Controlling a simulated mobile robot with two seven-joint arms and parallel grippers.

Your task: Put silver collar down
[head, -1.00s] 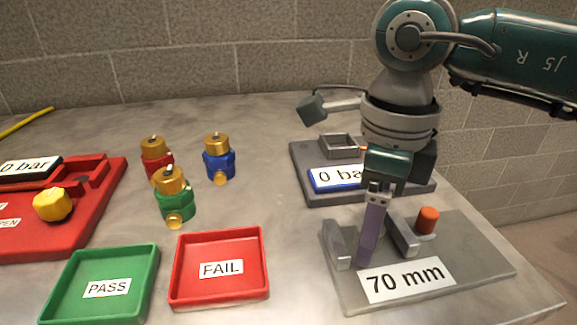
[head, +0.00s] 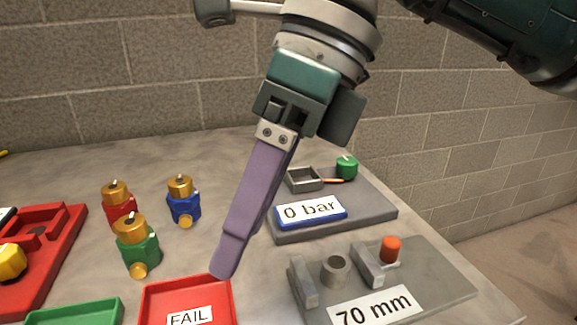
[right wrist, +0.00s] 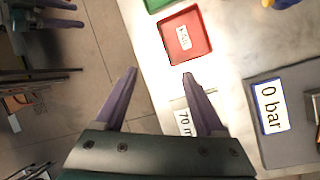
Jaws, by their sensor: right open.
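The silver collar (head: 335,270) is a short grey ring with a dark bore. In the head view it stands on the grey 70 mm fixture (head: 448,285), between a low upright block on its left and one on its right. My right gripper (head: 225,265) is apart from it, up and to the left, with its purple fingers pointing down near the red FAIL tray. In the head view the fingers overlap; the right wrist view shows them spread and empty (right wrist: 160,72). The collar cannot be made out there. My left gripper is not in view.
The red FAIL tray (head: 226,303) and green PASS tray (head: 52,318) are in front. Red (head: 119,210), blue (head: 184,205) and green (head: 137,253) brass-topped valves stand behind them. A grey 0 bar fixture (head: 377,204) lies behind the collar's fixture. An orange knob (head: 390,249) sticks up near the collar.

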